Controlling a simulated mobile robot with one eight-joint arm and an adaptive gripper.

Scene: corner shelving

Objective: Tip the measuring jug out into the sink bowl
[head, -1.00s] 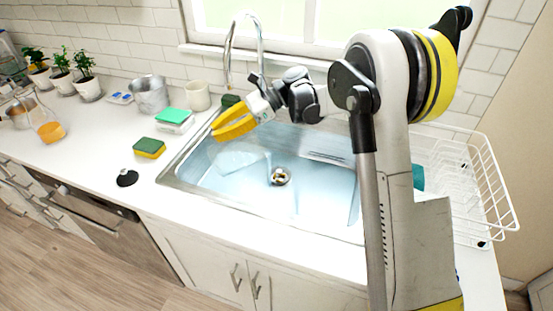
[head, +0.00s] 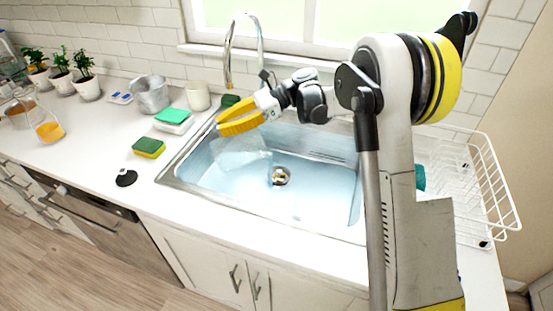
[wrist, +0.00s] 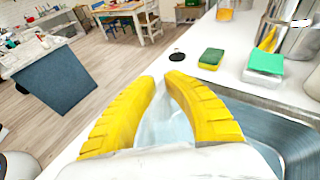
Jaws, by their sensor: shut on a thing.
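The measuring jug (head: 240,154) is clear and hard to make out. It hangs tilted below my yellow fingers, over the left part of the sink bowl (head: 325,185). My gripper (head: 220,124) is shut on the jug above the basin's left side. In the wrist view, my gripper (wrist: 161,80) shows the clear jug (wrist: 165,125) between its two fingers. The sink bowl is steel with a round drain (head: 281,176) in its floor. The jug's mouth and any contents cannot be made out.
A green-and-yellow sponge (head: 149,147), a teal sponge on a white block (head: 172,122), a cream cup (head: 198,96) and a metal pot (head: 151,94) stand left of the sink. The tap (head: 229,60) rises behind. A white dish rack (head: 480,190) stands at right.

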